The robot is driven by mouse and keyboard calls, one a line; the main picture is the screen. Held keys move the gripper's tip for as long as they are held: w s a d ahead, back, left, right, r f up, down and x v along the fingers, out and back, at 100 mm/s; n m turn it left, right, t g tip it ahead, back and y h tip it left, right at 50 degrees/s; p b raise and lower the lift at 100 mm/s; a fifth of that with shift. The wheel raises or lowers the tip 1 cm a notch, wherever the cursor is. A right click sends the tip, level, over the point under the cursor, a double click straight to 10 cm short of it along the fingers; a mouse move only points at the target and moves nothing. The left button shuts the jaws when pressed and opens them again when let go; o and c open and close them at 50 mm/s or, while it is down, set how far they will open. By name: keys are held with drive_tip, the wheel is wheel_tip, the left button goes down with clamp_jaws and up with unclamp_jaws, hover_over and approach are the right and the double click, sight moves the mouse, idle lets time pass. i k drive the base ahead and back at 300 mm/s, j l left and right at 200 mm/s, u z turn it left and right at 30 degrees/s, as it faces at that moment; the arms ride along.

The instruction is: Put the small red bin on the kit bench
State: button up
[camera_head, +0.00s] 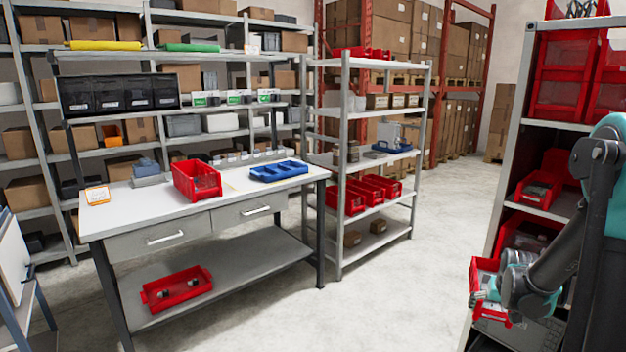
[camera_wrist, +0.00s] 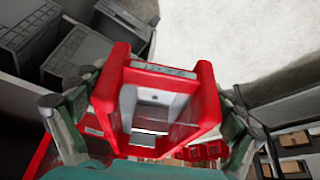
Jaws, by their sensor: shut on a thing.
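The small red bin (camera_head: 482,282) is in my gripper (camera_head: 497,288) at the lower right of the head view, in front of the right-hand shelf. In the wrist view the red bin (camera_wrist: 120,62) fills the middle, and my gripper (camera_wrist: 152,118) has one finger on each side of it. Part of the bin is hidden by my arm in the head view. The kit bench (camera_head: 130,208), a white-topped table with two drawers, stands at the left centre, well apart from the held bin.
On the bench are a larger red bin (camera_head: 197,180), a blue tray (camera_head: 278,171), a grey-blue item (camera_head: 147,173) and an orange-edged card (camera_head: 97,195). The front middle of the top is clear. A grey rack (camera_head: 345,150) stands beside the bench. Open floor (camera_head: 400,270) lies between.

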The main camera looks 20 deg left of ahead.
sight(236, 181)
drive_tip(key=i+u, duration=0.2)
drive_tip(key=u, duration=0.25)
drive_tip(key=i+u, duration=0.15)
drive_tip(key=u, duration=0.25)
drive_tip(key=i+l+u, duration=0.1)
drive_tip(key=u, duration=0.35)
drive_tip(key=i, duration=0.1)
